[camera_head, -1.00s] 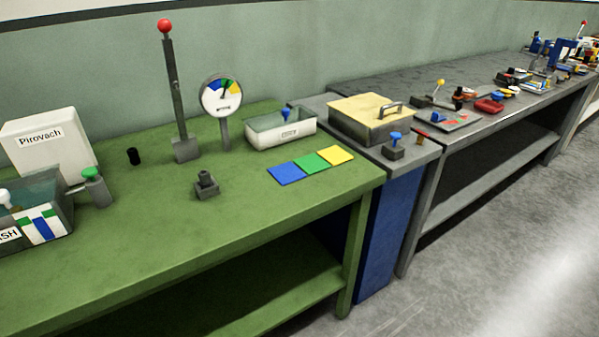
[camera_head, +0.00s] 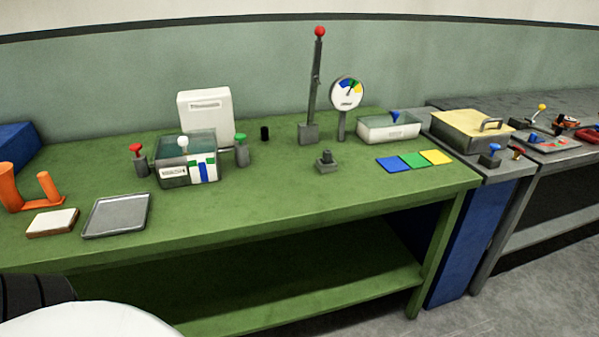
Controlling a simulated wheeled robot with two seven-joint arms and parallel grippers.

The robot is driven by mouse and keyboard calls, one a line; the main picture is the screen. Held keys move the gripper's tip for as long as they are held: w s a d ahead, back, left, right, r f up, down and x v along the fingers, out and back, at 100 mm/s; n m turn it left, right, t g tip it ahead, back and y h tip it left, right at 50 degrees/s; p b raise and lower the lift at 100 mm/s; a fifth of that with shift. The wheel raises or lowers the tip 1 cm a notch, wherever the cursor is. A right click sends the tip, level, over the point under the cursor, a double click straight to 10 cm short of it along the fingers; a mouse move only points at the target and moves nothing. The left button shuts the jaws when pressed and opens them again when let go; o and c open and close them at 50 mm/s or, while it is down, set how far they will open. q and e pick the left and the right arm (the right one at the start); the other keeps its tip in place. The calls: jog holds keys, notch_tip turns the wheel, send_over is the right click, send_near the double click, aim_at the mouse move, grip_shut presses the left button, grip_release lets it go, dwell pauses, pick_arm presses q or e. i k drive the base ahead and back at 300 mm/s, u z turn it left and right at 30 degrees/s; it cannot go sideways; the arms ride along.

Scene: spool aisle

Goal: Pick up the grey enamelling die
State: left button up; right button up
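A small dark grey block with a short round post on top (camera_head: 326,161) stands upright on the green bench (camera_head: 290,210), in front of the lever press and the gauge. It looks like the grey enamelling die, though no label shows on it. Nothing touches it. Neither of my grippers is in view.
Near the grey block stand a lever with a red ball (camera_head: 314,90), a round gauge (camera_head: 347,92), blue, green and yellow tiles (camera_head: 413,160) and a clear-sided box (camera_head: 172,172). A grey tray (camera_head: 117,215) and an orange holder (camera_head: 28,190) lie left. The bench's front middle is clear.

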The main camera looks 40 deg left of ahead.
aim_at(327, 152)
jog(key=k, duration=0.25)
jog(key=u, duration=1.25)
